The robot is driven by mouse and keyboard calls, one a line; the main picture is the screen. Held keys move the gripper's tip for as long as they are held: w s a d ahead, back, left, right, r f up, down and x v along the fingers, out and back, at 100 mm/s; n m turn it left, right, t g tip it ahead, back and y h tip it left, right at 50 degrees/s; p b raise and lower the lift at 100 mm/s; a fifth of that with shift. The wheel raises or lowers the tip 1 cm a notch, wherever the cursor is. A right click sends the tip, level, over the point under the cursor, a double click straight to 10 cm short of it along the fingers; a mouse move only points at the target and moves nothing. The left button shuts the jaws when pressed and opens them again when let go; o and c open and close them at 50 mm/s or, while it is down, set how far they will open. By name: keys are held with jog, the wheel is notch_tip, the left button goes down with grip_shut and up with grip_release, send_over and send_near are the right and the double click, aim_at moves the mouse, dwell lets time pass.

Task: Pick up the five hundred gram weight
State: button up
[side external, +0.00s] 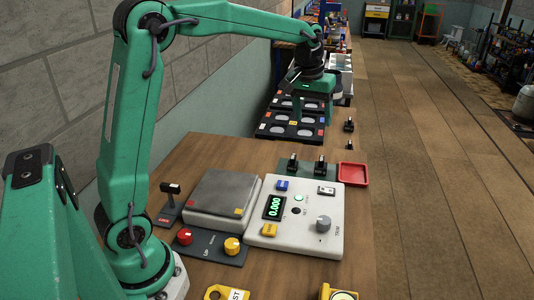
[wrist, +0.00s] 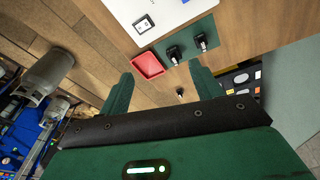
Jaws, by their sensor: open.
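Several small black pieces look like weights, but I can read no mass marking, so I cannot tell which is the five hundred gram one. Two stand on a green mat (side external: 274,168): a left one (side external: 292,163) and a right one (side external: 321,165). Both also show in the wrist view (wrist: 173,55) (wrist: 200,42). Two more stand farther back on the right, one (side external: 349,125) behind the other (side external: 350,146). My gripper (side external: 312,120) is open and empty above the far end of the bench. In the wrist view its fingers (wrist: 161,70) are wide apart, with a small dark piece (wrist: 180,92) beyond them.
A grey scale plate (side external: 222,192) and a white console (side external: 300,232) reading 0.000 fill the near bench. A red tray (side external: 353,174) sits right of the mat. Black panels with pale discs (side external: 285,131) lie below my gripper. The bench's right edge drops to the floor.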

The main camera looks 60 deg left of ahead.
jog(key=w+a+f+n+g, duration=0.1)
jog(key=w+a+f+n, duration=0.15)
jog(key=w+f, duration=0.45)
jog(key=n+g, duration=0.1)
send_over(322, 158)
notch_tip(322, 158, down, 9)
jog(key=shift+d+f, duration=0.1)
jog(key=shift+f, duration=0.3)
jog(key=shift+f, duration=0.1)
jog(key=shift+f, duration=1.2)
jog(key=shift+f, duration=0.1)
jog(key=shift+f, duration=2.5)
